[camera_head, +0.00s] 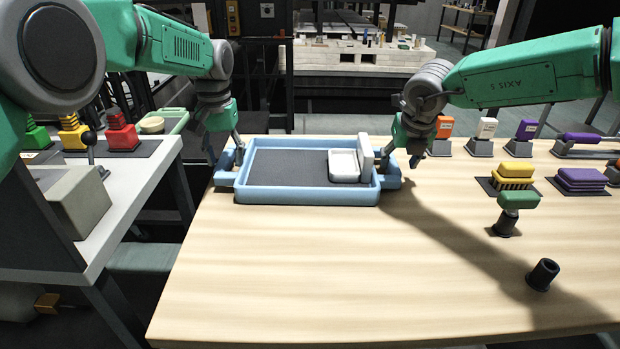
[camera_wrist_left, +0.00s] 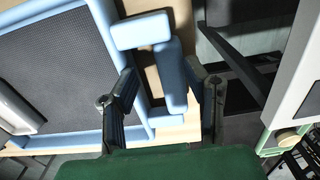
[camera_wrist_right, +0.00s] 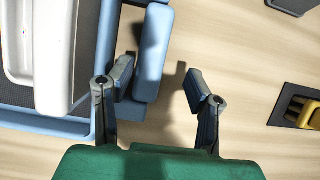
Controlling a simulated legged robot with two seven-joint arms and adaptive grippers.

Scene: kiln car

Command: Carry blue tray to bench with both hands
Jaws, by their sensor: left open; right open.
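The blue tray (camera_head: 305,197) rests on the wooden bench top near its far left edge. It has a dark grey lining, and a white dish with an upright slab (camera_head: 347,164) stands in its right part. My left gripper (camera_head: 228,162) is at the tray's left handle. In the left wrist view its open fingers (camera_wrist_left: 165,100) stand on both sides of the blue handle bar (camera_wrist_left: 171,78). My right gripper (camera_head: 400,158) is at the right handle. In the right wrist view its open fingers (camera_wrist_right: 157,92) straddle the handle bar (camera_wrist_right: 153,52), which lies nearer the left finger.
The wooden bench (camera_head: 330,270) is clear in front of the tray. At its right stand a green-topped brush or stamp (camera_head: 518,200), a dark cup (camera_head: 542,274), yellow (camera_head: 514,171) and purple blocks (camera_head: 581,178). A white side table (camera_head: 140,185) with coloured pieces stands left across a gap.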

